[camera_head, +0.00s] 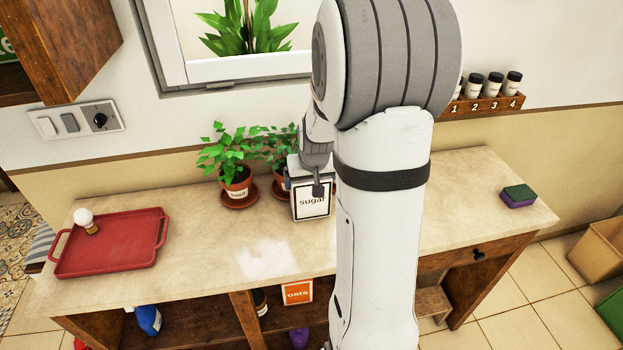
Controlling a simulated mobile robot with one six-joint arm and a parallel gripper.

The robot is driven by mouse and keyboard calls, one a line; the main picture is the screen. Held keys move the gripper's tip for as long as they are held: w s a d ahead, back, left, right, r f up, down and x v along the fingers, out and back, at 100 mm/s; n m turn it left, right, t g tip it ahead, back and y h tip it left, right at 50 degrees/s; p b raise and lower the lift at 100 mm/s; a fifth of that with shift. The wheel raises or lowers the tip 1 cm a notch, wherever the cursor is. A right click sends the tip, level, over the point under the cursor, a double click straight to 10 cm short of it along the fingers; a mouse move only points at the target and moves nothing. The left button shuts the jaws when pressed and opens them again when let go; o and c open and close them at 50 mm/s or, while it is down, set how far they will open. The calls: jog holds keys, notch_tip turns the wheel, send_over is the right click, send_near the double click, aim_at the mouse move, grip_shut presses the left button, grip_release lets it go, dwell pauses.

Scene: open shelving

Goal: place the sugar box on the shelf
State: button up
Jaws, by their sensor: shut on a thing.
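The sugar box (311,208), white with a dark-outlined label reading "sugar", is upright over the middle of the counter, just right of the potted plants. My gripper (317,187) is shut on its upper part. My arm hides the area to the right of the box, and I cannot tell whether the box's base touches the counter. Open wooden shelving (207,325) lies below the countertop. An orange and white oats box (297,291) stands in it.
A red tray (112,246) with a small white-topped shaker (85,220) is on the counter's left. Two potted plants, one here (236,178), stand at the back. A sponge (518,196) lies at the right end. A blue bottle (149,319) is below. The counter's front middle is clear.

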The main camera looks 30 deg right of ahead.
jog(key=shift+f, duration=0.15)
jog(key=o, duration=1.1)
